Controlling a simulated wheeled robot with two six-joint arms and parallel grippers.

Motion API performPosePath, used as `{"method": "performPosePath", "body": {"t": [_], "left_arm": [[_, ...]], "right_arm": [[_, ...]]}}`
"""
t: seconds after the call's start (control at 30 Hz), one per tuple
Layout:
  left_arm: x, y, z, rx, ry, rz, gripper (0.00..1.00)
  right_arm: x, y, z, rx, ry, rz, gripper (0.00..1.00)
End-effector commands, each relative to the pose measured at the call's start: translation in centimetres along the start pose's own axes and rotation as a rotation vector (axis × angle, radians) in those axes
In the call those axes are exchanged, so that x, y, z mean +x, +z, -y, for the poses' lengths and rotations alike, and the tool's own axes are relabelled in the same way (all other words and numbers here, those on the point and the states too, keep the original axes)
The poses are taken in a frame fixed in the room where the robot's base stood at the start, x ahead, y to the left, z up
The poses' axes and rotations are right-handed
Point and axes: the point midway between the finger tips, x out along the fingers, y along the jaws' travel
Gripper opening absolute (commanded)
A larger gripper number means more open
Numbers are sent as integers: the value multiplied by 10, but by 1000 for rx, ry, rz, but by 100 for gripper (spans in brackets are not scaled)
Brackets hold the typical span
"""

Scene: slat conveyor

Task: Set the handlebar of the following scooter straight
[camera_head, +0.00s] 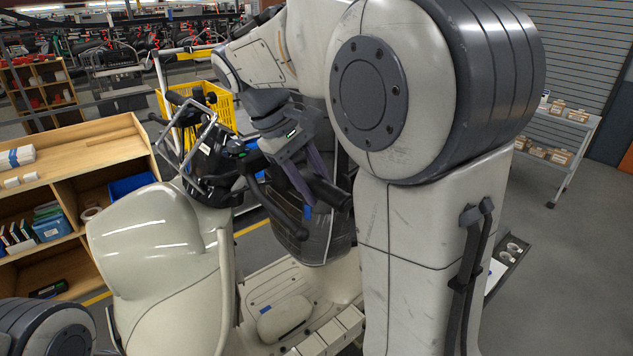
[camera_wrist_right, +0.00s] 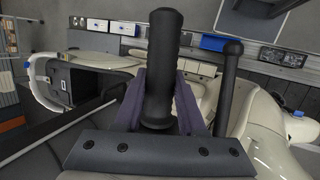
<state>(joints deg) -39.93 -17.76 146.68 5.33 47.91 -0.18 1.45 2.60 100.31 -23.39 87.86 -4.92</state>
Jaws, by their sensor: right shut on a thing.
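The cream scooter (camera_head: 150,245) stands close in front of me, its rounded body at left and its flat footboard (camera_head: 280,295) at lower middle. Its black handlebar and instrument cluster (camera_head: 207,170) sit above the body. My right gripper (camera_head: 308,178) is shut on a black handlebar grip (camera_head: 332,194). In the right wrist view the grip (camera_wrist_right: 163,60) stands between the two purple fingers (camera_wrist_right: 160,112). A black lever (camera_wrist_right: 228,90) runs beside the grip, outside the fingers. My right arm hides part of the scooter. My left gripper is not in view.
A wooden shelf unit (camera_head: 85,160) with bins and books is at the left. A yellow crate (camera_head: 210,108) stands behind the handlebar. A grey rack (camera_head: 565,125) with boxes is at the right. Open floor (camera_head: 560,260) lies right of my arm.

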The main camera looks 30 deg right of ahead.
Motion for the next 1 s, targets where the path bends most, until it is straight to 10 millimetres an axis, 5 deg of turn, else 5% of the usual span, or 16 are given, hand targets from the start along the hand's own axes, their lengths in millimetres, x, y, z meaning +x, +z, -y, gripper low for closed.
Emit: {"method": "performPosePath", "body": {"t": [0.23,0.77,0.8,0.87,1.0], "left_arm": [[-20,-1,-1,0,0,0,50],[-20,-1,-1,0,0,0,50],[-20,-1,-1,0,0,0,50],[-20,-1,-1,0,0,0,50],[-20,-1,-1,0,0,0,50]], "right_arm": [[-16,3,12,33,-16,47,0],[-24,6,22,70,-27,89,0],[-24,6,22,70,-27,89,51],[-24,6,22,70,-27,89,74],[-24,5,21,71,-25,89,74]]}}
